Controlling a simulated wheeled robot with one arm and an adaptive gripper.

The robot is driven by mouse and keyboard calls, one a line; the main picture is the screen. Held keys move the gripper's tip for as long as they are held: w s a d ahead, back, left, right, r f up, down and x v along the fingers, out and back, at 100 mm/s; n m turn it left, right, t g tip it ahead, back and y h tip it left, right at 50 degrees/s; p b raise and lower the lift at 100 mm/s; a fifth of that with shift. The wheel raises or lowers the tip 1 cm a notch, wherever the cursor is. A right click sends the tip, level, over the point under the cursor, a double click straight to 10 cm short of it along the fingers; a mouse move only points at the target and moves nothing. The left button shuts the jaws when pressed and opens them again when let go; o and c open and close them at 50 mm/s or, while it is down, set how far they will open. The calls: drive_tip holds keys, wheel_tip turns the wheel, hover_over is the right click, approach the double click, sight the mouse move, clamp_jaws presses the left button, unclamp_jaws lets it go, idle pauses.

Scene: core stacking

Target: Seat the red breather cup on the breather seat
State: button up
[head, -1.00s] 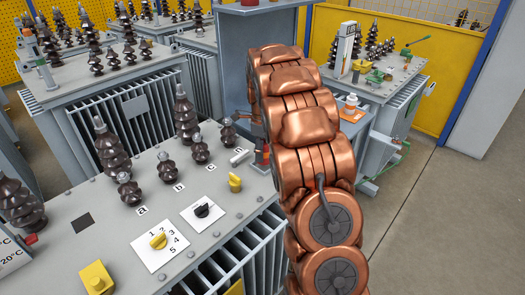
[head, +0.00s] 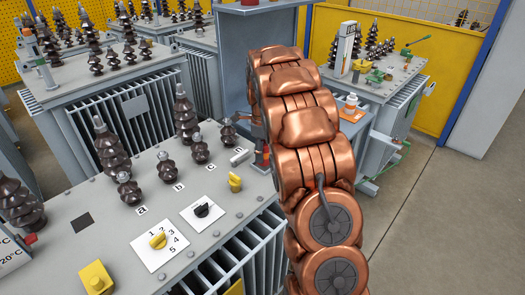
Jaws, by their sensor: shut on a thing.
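The red breather cup (head: 266,153) shows as a small red patch at the back right edge of the near transformer's lid, just left of my copper arm. My gripper (head: 260,138) is small and dark here, partly hidden behind my arm. It is shut on the cup, but the fingertips are hard to make out. A grey fitting (head: 240,157) lies on the lid just left of the cup. I cannot clearly tell the breather seat apart, nor whether the cup touches it.
The near transformer's lid (head: 110,235) bears several brown bushings (head: 111,150), a yellow tap knob (head: 158,241), a black knob (head: 203,210) and a yellow handle (head: 235,182). The floor at right (head: 440,220) is clear.

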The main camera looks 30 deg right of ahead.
drive_tip(key=shift+f, duration=0.95)
drive_tip(key=o, duration=1.3)
drive_tip(key=shift+o, duration=0.2)
wheel_tip(320, 180, up, 11)
drive_tip(key=shift+r, duration=0.5)
